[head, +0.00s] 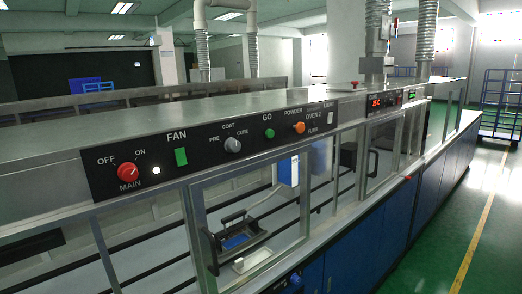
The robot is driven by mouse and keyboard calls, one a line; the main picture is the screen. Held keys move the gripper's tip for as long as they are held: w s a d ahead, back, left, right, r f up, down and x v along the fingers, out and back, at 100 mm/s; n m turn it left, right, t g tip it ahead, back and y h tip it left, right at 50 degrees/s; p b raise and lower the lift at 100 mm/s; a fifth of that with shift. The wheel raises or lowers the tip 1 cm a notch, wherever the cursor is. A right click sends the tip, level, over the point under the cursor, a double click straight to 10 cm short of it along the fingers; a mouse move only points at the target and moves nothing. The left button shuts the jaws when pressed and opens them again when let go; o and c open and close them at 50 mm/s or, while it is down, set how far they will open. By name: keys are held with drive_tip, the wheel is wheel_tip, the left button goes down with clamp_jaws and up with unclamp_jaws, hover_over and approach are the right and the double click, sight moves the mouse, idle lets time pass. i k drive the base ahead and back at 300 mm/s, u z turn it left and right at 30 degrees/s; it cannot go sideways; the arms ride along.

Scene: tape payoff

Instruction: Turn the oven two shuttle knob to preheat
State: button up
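The shuttle knob (233,145) is a small grey knob on the black control panel (205,162), which bears the label OVEN 2 at its right. The words PRE, COAT and CURE stand around the knob, with PRE on its left, COAT above and CURE on its right. Its pointer is too small to read for certain. Nothing touches the knob. My gripper is not in view.
On the same panel are a red MAIN knob (129,171), a lit white lamp (156,170), a green FAN switch (181,157), a green GO button (269,133) and an orange POWDER knob (299,127). Glass-fronted bays lie below. Green floor (490,230) is clear at right.

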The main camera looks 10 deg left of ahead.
sight(231, 145)
drive_tip(key=z, duration=0.05)
drive_tip(key=i, duration=1)
drive_tip(key=u, duration=0.05)
